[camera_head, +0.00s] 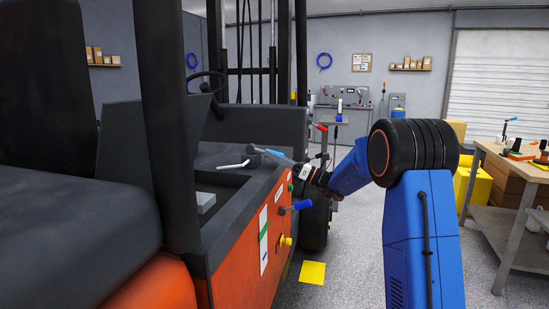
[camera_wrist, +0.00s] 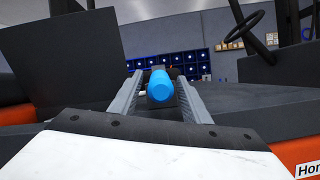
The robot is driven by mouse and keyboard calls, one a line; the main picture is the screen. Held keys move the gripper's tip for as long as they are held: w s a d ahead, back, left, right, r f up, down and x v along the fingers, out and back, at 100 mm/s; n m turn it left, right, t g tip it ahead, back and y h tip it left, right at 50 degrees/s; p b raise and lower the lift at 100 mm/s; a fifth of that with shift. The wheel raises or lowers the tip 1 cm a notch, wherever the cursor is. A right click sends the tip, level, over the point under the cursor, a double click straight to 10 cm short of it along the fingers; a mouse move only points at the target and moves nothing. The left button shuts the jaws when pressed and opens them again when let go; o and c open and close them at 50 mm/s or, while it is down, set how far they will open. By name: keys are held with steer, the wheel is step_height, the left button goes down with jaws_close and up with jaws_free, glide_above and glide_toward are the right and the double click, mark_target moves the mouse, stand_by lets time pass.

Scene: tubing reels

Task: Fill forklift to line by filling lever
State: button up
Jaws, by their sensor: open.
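The forklift (camera_head: 240,262), orange and black, fills the left of the head view. A white strip with a green band (camera_head: 263,240) is on its orange side. A lever with a dark blue handle (camera_head: 301,205) sticks out of that side. My gripper (camera_head: 268,154) is open above the forklift's side edge. In the wrist view a light blue handle (camera_wrist: 160,86) shows end-on between the open fingers of my gripper (camera_wrist: 157,80). I cannot tell whether they touch it. No label shows which lever is the filling lever.
A white-handled lever (camera_head: 232,165) lies left of my gripper. A red-tipped handle (camera_head: 318,127) and a yellow knob (camera_head: 285,241) are nearby. A workbench (camera_head: 503,185) stands at the right. A yellow floor square (camera_head: 313,272) lies on open floor beside the forklift.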

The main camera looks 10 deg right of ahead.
jaws_close()
steer(key=shift+r, duration=0.1)
steer(key=shift+s+d+r+g+h, duration=0.1)
steer(key=shift+r+g+h, duration=0.7)
steer(key=shift+r+h, duration=0.5)
steer(key=shift+r+g+h, duration=0.6)
steer(key=shift+r+h, duration=0.25)
steer(key=shift+h, duration=0.05)
steer(key=shift+w+a+r+g+h, duration=0.2)
steer(key=shift+r+g+h, duration=0.1)
steer(key=shift+r+h, duration=0.2)
steer(key=shift+w+a+r+g+h, duration=0.15)
steer(key=shift+r+g+h, duration=0.2)
steer(key=shift+h, duration=0.25)
steer(key=shift+s, duration=0.1)
jaws_free()
